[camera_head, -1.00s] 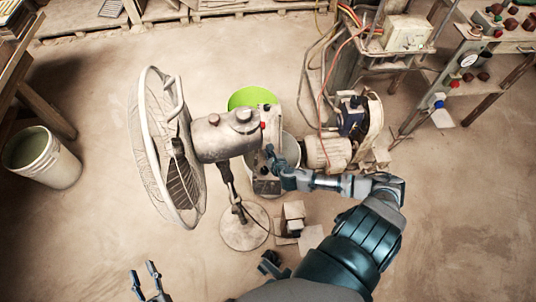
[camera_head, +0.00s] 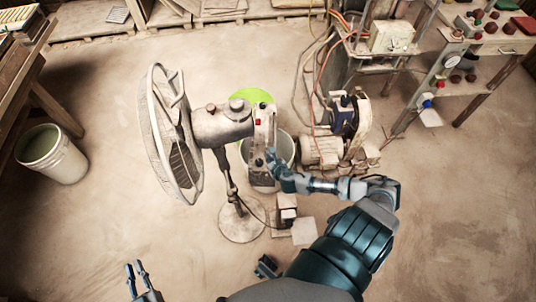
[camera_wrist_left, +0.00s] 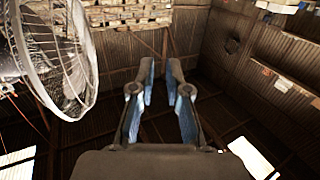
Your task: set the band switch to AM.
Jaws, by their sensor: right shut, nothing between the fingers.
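An upright pale box (camera_head: 264,132) stands beside the fan's motor in the head view. It has a red part (camera_head: 258,122) near its top and small dark controls lower on its face. I cannot make out a band switch or any AM lettering. My right gripper (camera_head: 270,155) is shut and empty at the lower part of this face and hides some of it. I cannot tell whether it touches the face. My left gripper (camera_head: 135,267) is open and empty at the lower left, far from the box; its spread fingers also show in the left wrist view (camera_wrist_left: 160,68).
A caged fan (camera_head: 168,135) stands left of the box on a round base (camera_head: 242,222). A green-topped bucket (camera_head: 250,97) is behind the box. A motor machine (camera_head: 322,150) stands to the right. A white bucket (camera_head: 52,155) is far left. Open floor lies between.

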